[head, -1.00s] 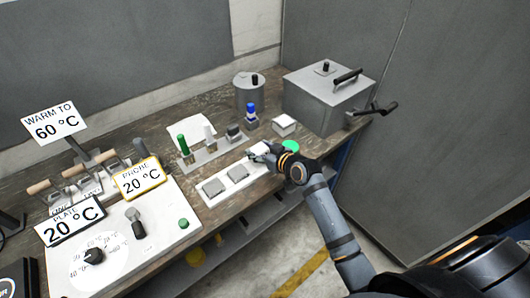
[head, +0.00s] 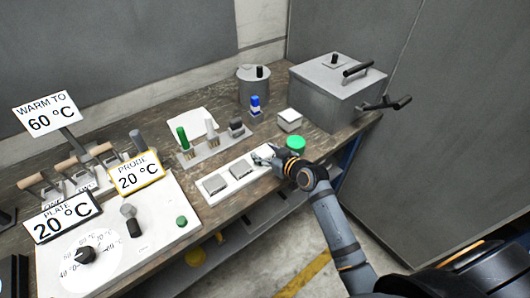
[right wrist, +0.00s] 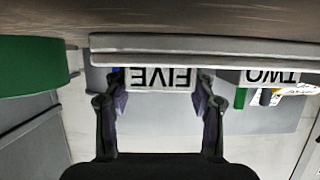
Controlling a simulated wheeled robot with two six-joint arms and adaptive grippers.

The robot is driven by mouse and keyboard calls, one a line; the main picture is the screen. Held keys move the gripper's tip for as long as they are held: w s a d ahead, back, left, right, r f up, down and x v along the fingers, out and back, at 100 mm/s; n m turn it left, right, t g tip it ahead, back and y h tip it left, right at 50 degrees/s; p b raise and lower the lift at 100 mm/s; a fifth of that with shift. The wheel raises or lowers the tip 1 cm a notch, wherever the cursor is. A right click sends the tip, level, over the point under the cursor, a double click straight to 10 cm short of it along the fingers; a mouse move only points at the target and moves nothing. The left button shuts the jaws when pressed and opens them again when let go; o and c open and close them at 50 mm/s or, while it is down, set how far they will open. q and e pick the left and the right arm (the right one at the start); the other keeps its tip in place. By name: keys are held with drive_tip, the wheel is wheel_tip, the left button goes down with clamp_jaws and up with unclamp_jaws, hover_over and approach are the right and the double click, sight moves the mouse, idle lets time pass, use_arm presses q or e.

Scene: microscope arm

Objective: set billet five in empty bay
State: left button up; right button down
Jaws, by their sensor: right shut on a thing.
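My right gripper (head: 267,157) is at the right end of a white tray strip (head: 209,199) on the bench. In the right wrist view my right gripper (right wrist: 160,100) is shut on billet five (right wrist: 160,78), whose FIVE label reads upside down between the fingers. Billet two (right wrist: 272,76), labelled TWO, shows to the right of it. In the head view two grey square plates (head: 214,183) (head: 241,169) lie on the strip left of the gripper. I cannot tell whether billet five touches the strip. My left gripper is not in view.
A green round button (head: 295,143) is close to the right gripper. Behind stand a rack with a green-topped piece (head: 183,138), a blue-topped piece (head: 255,106), a white block (head: 289,120), a grey pot (head: 253,88) and a large lidded box (head: 335,92). A control panel (head: 155,225) lies left.

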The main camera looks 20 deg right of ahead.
drive_tip(key=shift+f, duration=0.1)
drive_tip(key=c, duration=0.8)
unclamp_jaws()
drive_tip(key=shift+s+f, duration=0.1)
drive_tip(key=shift+c, duration=0.2)
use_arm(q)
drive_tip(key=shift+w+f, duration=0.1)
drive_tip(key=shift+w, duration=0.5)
use_arm(e)
drive_tip(key=o, duration=0.4)
